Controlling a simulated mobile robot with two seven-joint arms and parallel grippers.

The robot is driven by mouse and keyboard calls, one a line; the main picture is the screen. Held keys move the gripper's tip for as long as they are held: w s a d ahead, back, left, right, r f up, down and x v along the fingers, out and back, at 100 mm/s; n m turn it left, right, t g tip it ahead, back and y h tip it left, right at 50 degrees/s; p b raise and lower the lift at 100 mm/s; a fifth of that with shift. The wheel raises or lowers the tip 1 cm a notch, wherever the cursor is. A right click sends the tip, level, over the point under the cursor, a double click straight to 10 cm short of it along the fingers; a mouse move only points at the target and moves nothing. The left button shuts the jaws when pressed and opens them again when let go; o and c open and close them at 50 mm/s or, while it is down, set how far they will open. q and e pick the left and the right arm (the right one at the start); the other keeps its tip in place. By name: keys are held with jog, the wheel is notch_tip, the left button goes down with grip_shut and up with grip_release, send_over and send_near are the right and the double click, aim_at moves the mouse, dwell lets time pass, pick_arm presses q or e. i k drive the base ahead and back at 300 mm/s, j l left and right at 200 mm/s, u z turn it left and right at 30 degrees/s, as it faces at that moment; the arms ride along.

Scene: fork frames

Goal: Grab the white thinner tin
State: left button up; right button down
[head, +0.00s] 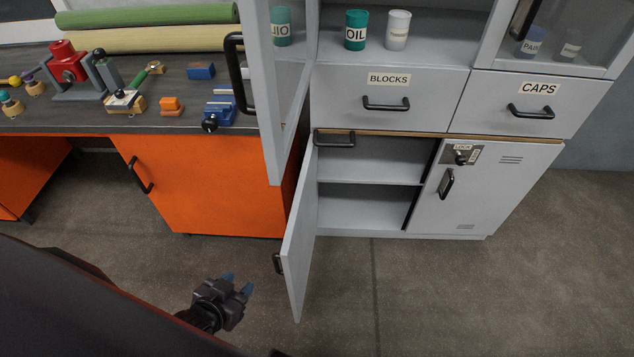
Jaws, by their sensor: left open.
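A white tin (397,30) with a small label, hard to read, stands upright on the open upper shelf of the grey cabinet. A green tin (355,30) labelled OIL stands just left of it, with a gap between them. My left gripper (237,283) is low in front of the cabinet, left of the open lower door, far below and in front of the white tin. Its blue-tipped fingers are apart with nothing between them. My right gripper is not in view.
The upper glass door (273,90) and lower door (303,235) stand open. Drawers labelled BLOCKS (384,100) and CAPS (532,103) are closed. More tins (571,46) stand behind glass at right. A workbench (160,70) with tools is at left. Floor (480,290) is clear at right.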

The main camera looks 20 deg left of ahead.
aim_at(398, 22)
jog(key=j+z, duration=0.4)
jog(key=j, duration=1.7)
